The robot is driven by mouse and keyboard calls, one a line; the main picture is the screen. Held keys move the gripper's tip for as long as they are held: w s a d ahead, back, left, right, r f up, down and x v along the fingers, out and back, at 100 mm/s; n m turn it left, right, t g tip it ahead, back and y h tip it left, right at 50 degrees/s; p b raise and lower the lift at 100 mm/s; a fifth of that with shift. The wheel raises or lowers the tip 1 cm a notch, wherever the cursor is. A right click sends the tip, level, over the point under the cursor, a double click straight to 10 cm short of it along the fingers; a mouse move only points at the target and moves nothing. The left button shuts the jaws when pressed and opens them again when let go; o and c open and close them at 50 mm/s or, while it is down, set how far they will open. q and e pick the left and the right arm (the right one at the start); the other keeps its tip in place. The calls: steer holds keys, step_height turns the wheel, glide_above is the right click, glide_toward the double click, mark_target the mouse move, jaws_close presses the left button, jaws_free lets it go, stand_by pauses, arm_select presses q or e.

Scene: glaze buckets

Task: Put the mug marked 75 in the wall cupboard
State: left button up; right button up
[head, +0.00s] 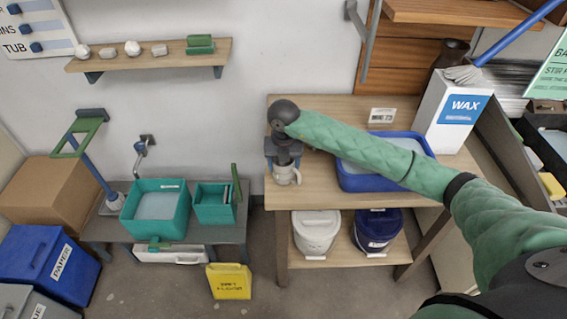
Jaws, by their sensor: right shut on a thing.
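A pale mug (287,177) is at the left front of the wooden table (345,106), with its handle towards the right. My right gripper (284,160) is above it, pointing down and shut on its upper part. I cannot tell whether the mug touches the tabletop. No number on it can be read from here. I cannot make out a wall cupboard for certain; wooden boards (392,78) with a shelf (450,11) show on the wall at the top right. My left gripper is not in view.
A blue tub (362,180) and a WAX box (452,112) stand on the table. Lidded buckets (317,232) are on its lower shelf. Teal tubs (155,208) sit on a low bench at left, with a yellow sign (229,282) in front. A wall shelf (150,56) holds small items.

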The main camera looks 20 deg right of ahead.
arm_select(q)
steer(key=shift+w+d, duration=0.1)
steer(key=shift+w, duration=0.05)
arm_select(e)
steer(key=shift+f, duration=0.15)
steer(key=o, duration=1)
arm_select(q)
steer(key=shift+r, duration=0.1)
arm_select(e)
steer(key=shift+o, duration=0.9)
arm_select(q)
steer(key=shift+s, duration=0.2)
arm_select(e)
steer(key=shift+r, duration=0.25)
steer(key=shift+r+b, duration=0.85)
steer(key=shift+r, duration=0.35)
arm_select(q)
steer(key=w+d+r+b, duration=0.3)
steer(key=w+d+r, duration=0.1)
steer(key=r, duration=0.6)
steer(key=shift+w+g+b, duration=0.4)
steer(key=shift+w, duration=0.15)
arm_select(e)
step_height(320, 180, up, 10)
steer(key=shift+f, duration=0.25)
